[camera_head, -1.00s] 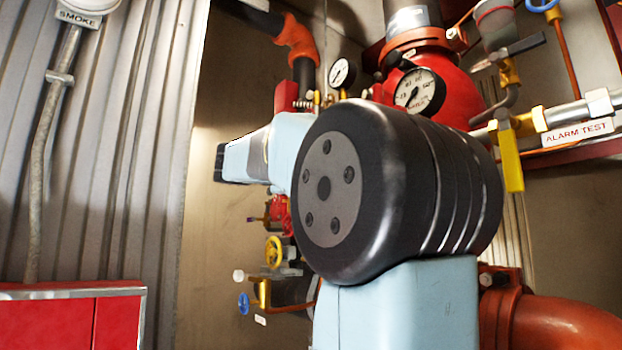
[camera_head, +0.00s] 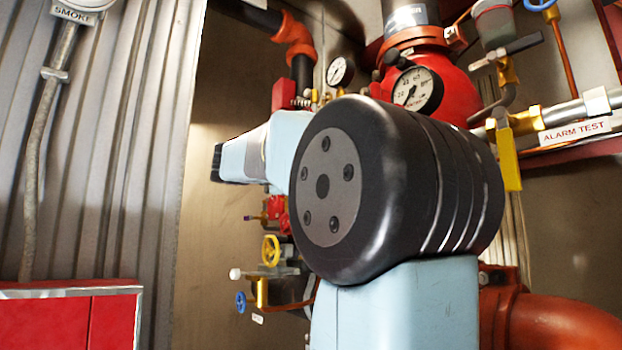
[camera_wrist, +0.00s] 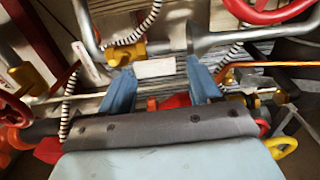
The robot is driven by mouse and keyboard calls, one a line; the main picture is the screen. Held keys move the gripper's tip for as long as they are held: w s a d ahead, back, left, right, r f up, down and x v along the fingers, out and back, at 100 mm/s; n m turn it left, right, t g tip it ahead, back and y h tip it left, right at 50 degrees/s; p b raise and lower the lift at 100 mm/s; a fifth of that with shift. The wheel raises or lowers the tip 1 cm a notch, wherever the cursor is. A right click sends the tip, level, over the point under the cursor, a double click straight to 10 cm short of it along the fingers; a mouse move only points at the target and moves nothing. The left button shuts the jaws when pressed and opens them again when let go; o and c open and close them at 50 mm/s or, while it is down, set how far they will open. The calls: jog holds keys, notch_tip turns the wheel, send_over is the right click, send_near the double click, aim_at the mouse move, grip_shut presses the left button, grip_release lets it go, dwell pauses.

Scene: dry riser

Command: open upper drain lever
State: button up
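I cannot tell for sure which part is the upper drain lever. In the head view a yellow lever (camera_head: 507,157) hangs down from a brass valve, left of the "ALARM TEST" label (camera_head: 575,131). In the wrist view my gripper (camera_wrist: 160,72) has two light-blue fingers standing well apart. A white label plate (camera_wrist: 155,68) shows between them, and I cannot tell if anything touches it. A brass fitting (camera_wrist: 125,52) on a grey pipe lies just beyond the left finger. In the head view my own arm covers the middle, and my fingers are not visible there.
Gauges (camera_head: 416,90) and a red valve body (camera_head: 458,92) stand behind my arm. A yellow handwheel (camera_head: 271,250) and blue handwheel (camera_head: 241,302) sit low left of it. In the wrist view, pipes, cables and a red wheel (camera_wrist: 270,10) crowd the fingers.

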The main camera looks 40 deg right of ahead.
jog(key=shift+o, duration=0.7)
jog(key=shift+r, duration=0.1)
jog(key=a, duration=1.3)
jog(key=shift+w+a, duration=0.35)
jog(key=shift+a, duration=0.05)
